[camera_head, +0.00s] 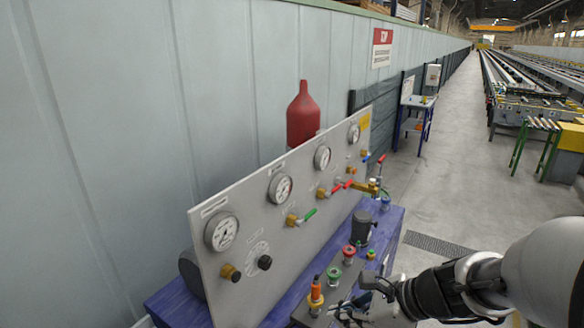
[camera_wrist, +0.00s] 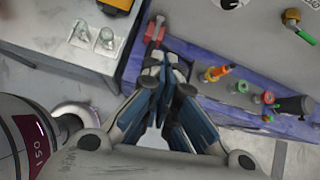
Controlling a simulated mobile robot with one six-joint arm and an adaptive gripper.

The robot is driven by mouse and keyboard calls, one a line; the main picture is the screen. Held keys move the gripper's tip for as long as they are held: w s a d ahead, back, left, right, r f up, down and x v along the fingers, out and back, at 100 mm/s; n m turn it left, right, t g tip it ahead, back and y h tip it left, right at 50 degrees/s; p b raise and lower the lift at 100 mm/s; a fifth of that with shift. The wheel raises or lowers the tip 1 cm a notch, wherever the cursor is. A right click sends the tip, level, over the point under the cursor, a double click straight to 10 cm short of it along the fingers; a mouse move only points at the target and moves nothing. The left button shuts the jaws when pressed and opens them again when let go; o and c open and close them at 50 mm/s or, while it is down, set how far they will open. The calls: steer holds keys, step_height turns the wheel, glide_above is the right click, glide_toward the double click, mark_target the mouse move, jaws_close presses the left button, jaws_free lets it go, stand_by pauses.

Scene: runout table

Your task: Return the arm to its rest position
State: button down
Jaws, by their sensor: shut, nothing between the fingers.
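My gripper (camera_head: 352,308) shows at the bottom of the head view, at the front edge of the blue bench (camera_head: 180,302). It is partly cut off by the frame's lower edge. My arm enters from the lower right. In the wrist view my gripper (camera_wrist: 163,68) has its blue-padded fingers closed together, with nothing held. A red object (camera_wrist: 155,28) lies just beyond the fingertips in that view; whether they touch it I cannot tell.
A grey panel (camera_head: 300,232) with several gauges and valves stands on the bench. Orange, red and green knobs (camera_head: 316,292) stand before it, near my gripper. A pale table (camera_wrist: 62,66) with two clear vessels is at left in the wrist view. Open floor (camera_head: 455,165) lies right.

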steer(key=s+a+f+n+g+h+b, duration=0.1)
steer(key=s+a+f+n+b, duration=0.1)
steer(key=s+a+n+b, duration=0.3)
steer(key=s+d+f+n+h+b, duration=0.3)
steer(key=s+n+b, duration=0.2)
steer(key=n, duration=0.4)
steer(key=s+d+f+n+t+h+b, duration=0.1)
steer(key=s+d+f+n+h+b, duration=0.2)
steer(key=s+n, duration=0.4)
steer(key=shift+d+f+n+b, duration=0.55)
steer(key=shift+d+n+b, duration=0.1)
steer(key=shift+n+b, duration=0.4)
